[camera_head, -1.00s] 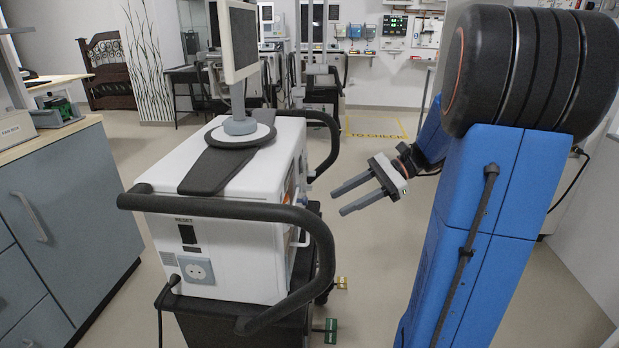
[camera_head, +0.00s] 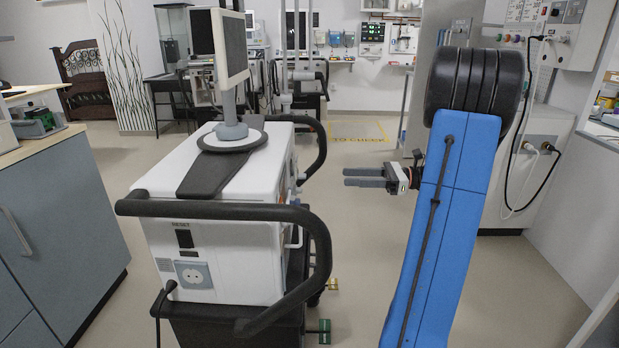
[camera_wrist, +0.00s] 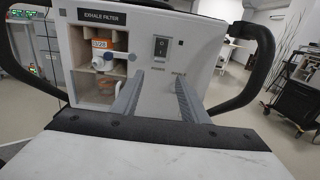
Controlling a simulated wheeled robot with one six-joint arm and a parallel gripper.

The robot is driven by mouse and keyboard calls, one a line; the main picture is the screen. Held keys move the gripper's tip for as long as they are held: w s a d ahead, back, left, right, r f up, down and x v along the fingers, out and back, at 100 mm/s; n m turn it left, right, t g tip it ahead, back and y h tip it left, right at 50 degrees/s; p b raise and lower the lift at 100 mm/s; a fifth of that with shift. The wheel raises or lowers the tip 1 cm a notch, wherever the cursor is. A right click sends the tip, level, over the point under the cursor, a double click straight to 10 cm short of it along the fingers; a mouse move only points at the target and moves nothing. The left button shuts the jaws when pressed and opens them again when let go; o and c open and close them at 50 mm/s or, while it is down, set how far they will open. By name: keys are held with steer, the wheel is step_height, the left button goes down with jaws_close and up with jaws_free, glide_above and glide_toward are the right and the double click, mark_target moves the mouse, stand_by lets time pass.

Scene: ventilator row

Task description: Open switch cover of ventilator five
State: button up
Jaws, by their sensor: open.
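A white ventilator (camera_head: 240,262) with a black handlebar and a screen on top stands left of my arm in the head view. Its number cannot be read. Its near face has a dark switch (camera_head: 185,240) below a RESET label. My gripper (camera_head: 347,177) is open and empty, right of the ventilator and apart from it, fingers pointing left. In the wrist view the two fingers of my gripper (camera_wrist: 158,80) point at the white side panel (camera_wrist: 150,85). A black rocker switch (camera_wrist: 162,46) sits on that panel above and between the fingertips. I cannot tell whether a cover lies over it.
An open compartment (camera_wrist: 118,73) labelled EXHALE FILTER holds an orange part and a white fitting. Handlebars (camera_wrist: 254,60) stick out at the panel's sides. A grey cabinet (camera_head: 60,200) stands at left. Wall equipment with cables (camera_head: 535,150) is behind my arm. Floor (camera_head: 360,240) between ventilator and arm is clear.

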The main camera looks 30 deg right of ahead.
steer(key=x, duration=1.3)
steer(key=shift+a, duration=0.1)
steer(key=shift+c, duration=0.6)
jaws_close()
